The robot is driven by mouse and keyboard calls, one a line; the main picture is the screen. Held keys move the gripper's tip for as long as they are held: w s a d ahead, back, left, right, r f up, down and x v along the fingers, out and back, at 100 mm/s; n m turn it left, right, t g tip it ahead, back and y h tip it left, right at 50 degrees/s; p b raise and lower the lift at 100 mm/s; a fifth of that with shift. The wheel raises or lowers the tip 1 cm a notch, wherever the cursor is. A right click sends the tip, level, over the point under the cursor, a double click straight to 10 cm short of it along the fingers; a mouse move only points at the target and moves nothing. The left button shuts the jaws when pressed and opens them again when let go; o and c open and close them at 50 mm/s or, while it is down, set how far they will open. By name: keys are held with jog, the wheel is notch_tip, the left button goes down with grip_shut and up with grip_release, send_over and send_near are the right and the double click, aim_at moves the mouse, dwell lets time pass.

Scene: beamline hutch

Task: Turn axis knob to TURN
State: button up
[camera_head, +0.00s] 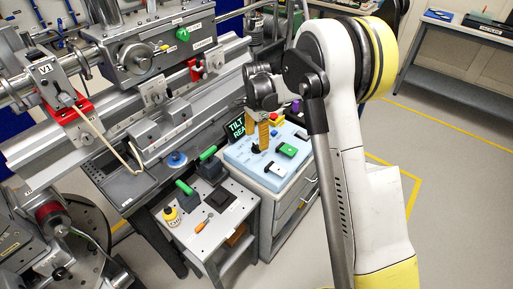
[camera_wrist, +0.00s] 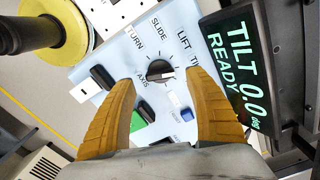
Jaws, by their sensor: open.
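The black axis knob (camera_wrist: 160,71) sits on a light blue control panel (camera_head: 238,157), with TURN, SLIDE, LIFT and a partly cut-off TI... label arced around it in the wrist view. Its white mark appears to face the tilt side. My gripper (camera_wrist: 161,80) has its two orange fingers apart, one on each side of the knob in the picture. I cannot tell whether either finger touches it. The display (camera_wrist: 238,65) reads "TILT 0.0 deg READY". In the head view my gripper (camera_head: 263,136) is over the panel, and I cannot make out the knob clearly.
On the panel are a green switch (camera_head: 287,150), a white-and-black switch (camera_head: 274,168) and a red-and-yellow button (camera_head: 276,119). Beamline rails lie left; floor is clear right.

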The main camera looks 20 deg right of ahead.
aim_at(257, 145)
notch_tip(257, 145, down, 3)
jog(key=shift+f+b, duration=0.15)
jog(key=shift+b, duration=0.25)
jog(key=shift+c, duration=0.6)
jog(key=c, duration=1.1)
